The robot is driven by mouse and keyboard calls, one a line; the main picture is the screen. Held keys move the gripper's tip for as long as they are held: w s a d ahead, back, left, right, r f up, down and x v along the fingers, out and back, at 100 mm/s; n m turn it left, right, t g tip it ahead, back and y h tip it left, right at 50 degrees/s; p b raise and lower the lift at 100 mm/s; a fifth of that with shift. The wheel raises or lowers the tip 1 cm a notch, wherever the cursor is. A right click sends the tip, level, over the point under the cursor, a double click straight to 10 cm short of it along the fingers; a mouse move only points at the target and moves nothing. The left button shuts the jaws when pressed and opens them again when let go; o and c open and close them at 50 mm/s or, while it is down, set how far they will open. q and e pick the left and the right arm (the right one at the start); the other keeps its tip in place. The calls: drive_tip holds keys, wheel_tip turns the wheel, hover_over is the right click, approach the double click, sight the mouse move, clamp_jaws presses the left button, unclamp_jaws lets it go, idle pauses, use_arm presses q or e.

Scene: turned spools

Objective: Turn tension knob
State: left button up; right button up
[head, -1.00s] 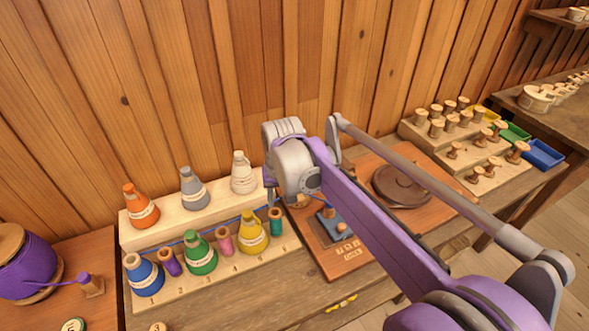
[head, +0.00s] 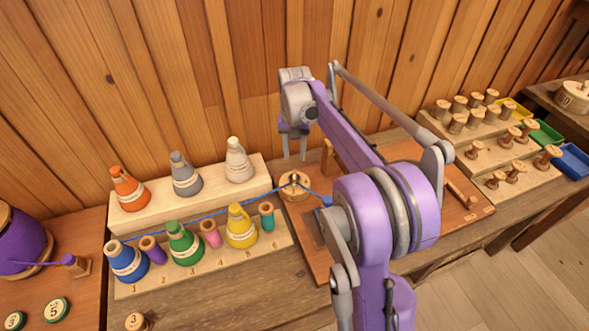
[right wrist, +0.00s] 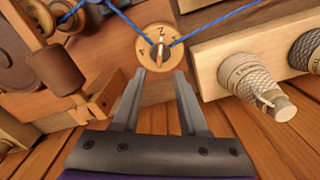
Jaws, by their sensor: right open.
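The tension knob (head: 295,186) is a round wooden dial with a small upright piece at its centre, at the left end of the brown board. In the right wrist view the knob (right wrist: 148,44) shows dark marks on its face and a raised bar in the middle. A blue thread (head: 226,214) runs to the knob from the left and leaves it to the right. My right gripper (head: 294,157) points down behind the knob, its two fingers apart and empty. In the right wrist view its fingertips (right wrist: 161,75) are just short of the knob, one either side. My left gripper is out of view.
A stepped wooden rack (head: 262,168) with several coloured thread cones stands left of the knob. The plank wall (head: 225,80) rises close behind. Racks of wooden spools (head: 497,150) stand at the right. My right arm hides much of the board.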

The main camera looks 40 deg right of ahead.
sight(295, 174)
wheel_tip(295, 174, down, 8)
drive_tip(key=shift+f, duration=0.15)
idle(0.3)
clamp_jaws()
